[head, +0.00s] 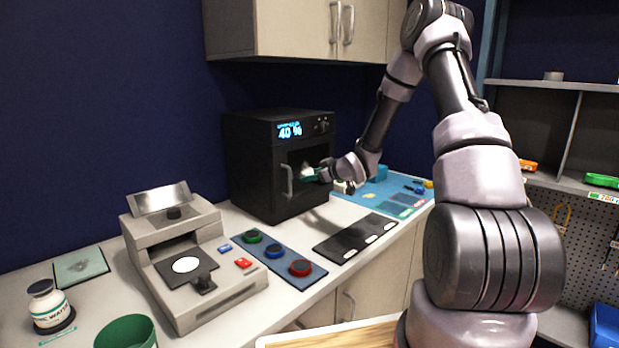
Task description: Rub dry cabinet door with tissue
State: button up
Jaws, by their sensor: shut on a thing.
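The dry cabinet (252,165) is a black box on the counter, with a lit display reading 40 %. Its door (295,197) faces front right, looks shut, and has a vertical handle at its left side. My gripper (312,174) is at the door's right part, shut on a small white tissue (306,168). The tissue is at or very close to the door's window; I cannot tell whether it touches. My gripper and wrist hide part of the door's right side.
A grey device (185,265) stands on the counter at front left. A panel with green, blue and red buttons (280,262) and a black strip (356,238) lie before the cabinet. Wall cupboards (295,28) hang above. A blue mat (390,190) lies to the right.

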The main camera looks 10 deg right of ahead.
jog(key=shift+s+a, duration=0.4)
jog(key=shift+a, duration=0.3)
jog(key=shift+s+a, duration=0.4)
jog(key=shift+a, duration=0.25)
jog(key=shift+s+a, duration=0.4)
jog(key=shift+a, duration=0.3)
jog(key=shift+r, duration=0.7)
jog(key=shift+w+d, duration=2.05)
jog(key=shift+d, duration=1.2)
jog(key=shift+s+a, duration=0.7)
jog(key=shift+a, duration=0.35)
jog(key=shift+s+a, duration=0.75)
jog(key=shift+a, duration=0.35)
jog(key=shift+s+a, duration=0.7)
jog(key=shift+a, duration=0.35)
jog(key=s+d, duration=0.3)
jog(key=s, duration=0.2)
jog(key=shift+d, duration=0.2)
